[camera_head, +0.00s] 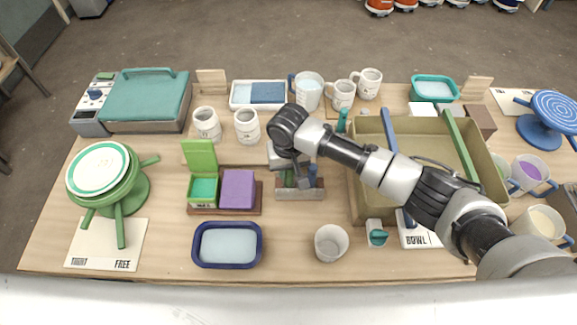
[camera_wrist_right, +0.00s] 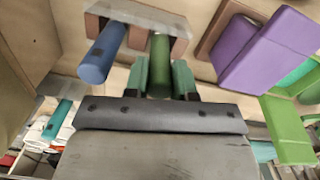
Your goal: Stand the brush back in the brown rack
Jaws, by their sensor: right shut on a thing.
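The brown rack (camera_head: 300,194) stands in the middle of the table, and its pale block also shows at the top of the wrist view (camera_wrist_right: 138,14). My right gripper (camera_head: 293,172) is directly over the rack. Its two green fingers (camera_wrist_right: 161,82) are shut on the green handle of a brush (camera_wrist_right: 159,58). The handle's far end meets the rack; I cannot tell how deep it sits. My left gripper is out of view.
A purple block (camera_head: 238,188) and an open green box (camera_head: 203,189) sit left of the rack. A large olive tray (camera_head: 362,190) is to the right, under my right arm. A cup (camera_head: 331,243) and a blue-rimmed dish (camera_head: 228,245) stand in front.

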